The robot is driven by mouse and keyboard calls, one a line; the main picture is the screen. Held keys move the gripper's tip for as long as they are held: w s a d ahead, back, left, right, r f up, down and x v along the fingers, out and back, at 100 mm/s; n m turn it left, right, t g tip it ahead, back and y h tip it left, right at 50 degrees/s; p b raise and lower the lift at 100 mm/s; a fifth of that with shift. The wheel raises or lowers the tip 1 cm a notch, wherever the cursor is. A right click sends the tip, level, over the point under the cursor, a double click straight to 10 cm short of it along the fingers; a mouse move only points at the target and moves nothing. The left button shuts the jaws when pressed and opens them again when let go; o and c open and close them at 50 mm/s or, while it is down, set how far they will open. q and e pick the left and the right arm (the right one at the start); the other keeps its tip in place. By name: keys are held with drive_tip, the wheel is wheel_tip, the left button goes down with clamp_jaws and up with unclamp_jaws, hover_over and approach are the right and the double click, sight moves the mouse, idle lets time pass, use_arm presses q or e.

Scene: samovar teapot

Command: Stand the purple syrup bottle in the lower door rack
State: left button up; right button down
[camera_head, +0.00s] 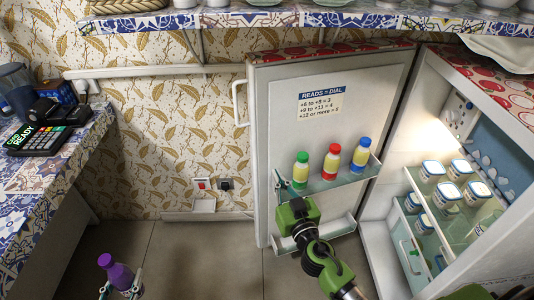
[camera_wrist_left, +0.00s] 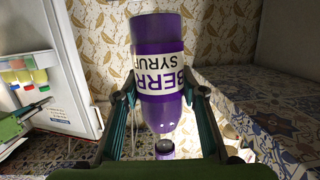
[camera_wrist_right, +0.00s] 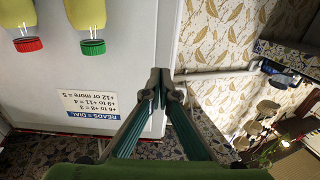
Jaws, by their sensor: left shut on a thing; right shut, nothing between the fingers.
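The purple syrup bottle (camera_head: 119,275) is at the bottom left of the head view, cap up and slightly tilted. My left gripper (camera_head: 121,287) is shut around its body. In the left wrist view the bottle (camera_wrist_left: 158,60) fills the middle between the fingers, with a white label. The lower door rack (camera_head: 338,228) is on the open fridge door; my right arm hides part of it, and its visible part looks empty. My right gripper (camera_wrist_right: 165,80) is shut and empty, in front of the door beside the upper rack's left end.
The upper door rack (camera_head: 335,178) holds green-, red- and blue-capped bottles. The open fridge (camera_head: 375,235) has several white jars on its shelves. A tiled counter (camera_head: 60,170) with a card reader (camera_head: 42,138) stands at left. Floor between counter and door is clear.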

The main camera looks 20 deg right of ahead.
sight(264, 150)
use_arm(q)
drive_tip(key=shift+w+r+p, duration=0.1)
drive_tip(key=shift+r+p, duration=0.3)
drive_tip(key=shift+r, duration=0.3)
use_arm(e)
drive_tip(key=w, duration=0.9)
drive_tip(key=shift+w, duration=0.3)
